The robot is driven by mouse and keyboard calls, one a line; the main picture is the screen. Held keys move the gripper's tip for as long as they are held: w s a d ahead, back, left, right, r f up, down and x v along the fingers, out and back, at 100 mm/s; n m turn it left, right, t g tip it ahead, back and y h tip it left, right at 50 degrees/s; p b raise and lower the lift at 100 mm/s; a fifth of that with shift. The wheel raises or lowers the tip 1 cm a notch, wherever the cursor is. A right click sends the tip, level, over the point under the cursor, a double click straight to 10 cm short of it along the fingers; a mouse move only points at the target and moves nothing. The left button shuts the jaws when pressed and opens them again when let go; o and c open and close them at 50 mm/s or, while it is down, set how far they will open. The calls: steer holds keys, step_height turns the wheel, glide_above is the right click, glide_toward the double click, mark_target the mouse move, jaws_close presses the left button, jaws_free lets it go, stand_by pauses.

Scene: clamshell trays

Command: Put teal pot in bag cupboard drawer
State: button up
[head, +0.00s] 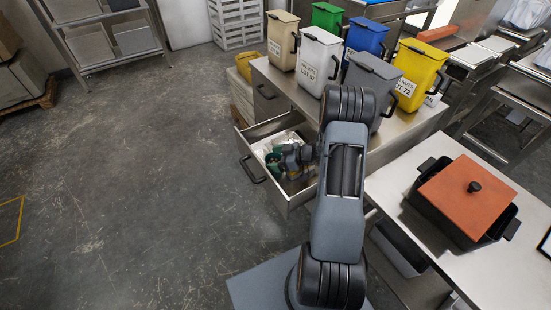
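A metal cupboard stands below the counter, and its upper drawer (294,201) is pulled open toward the lower left. My arm reaches over the drawer, and my gripper (284,160) is down at the opening. A dark teal-green thing (272,158), perhaps the teal pot, shows beside the gripper inside the drawer outline. It is small and partly covered, so I cannot tell whether it is held or rests in the drawer. Pale items also show in the drawer. The gripper's fingers are too small and hidden to read.
Several lidded bins, including a white one (317,63) and a yellow one (419,76), stand on the counter above the drawer. A dark pan with an orange lid (466,193) sits on the right table. The floor (130,190) to the left is clear.

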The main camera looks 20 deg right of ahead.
steer(key=shift+r, duration=0.2)
steer(key=v, duration=0.3)
steer(key=p+v, duration=0.1)
steer(key=v, duration=0.3)
steer(key=shift+w+r, duration=0.1)
steer(key=shift+r, duration=0.3)
steer(key=shift+w+d+r, duration=0.15)
steer(key=shift+r, duration=0.1)
steer(key=w+r+m+t+h, duration=0.1)
steer(key=w+r+m+h, duration=0.15)
steer(key=r+h, duration=0.4)
steer(key=w+r+m+t+h, duration=0.1)
steer(key=w+r+m+h, duration=0.15)
steer(key=r+h, duration=0.35)
steer(key=s+a+r+m+g+y, duration=0.1)
steer(key=s+a+r+m+g, duration=0.1)
steer(key=s+a, duration=0.5)
steer(key=s+a+r+m+g+y, duration=0.1)
steer(key=s+a+g, duration=0.4)
steer(key=s, duration=0.9)
steer(key=a+r+m, duration=0.1)
steer(key=a+m, duration=0.1)
steer(key=a, duration=0.1)
steer(key=shift+r+m, duration=0.15)
steer(key=shift+m, duration=0.15)
steer(key=shift+s, duration=0.15)
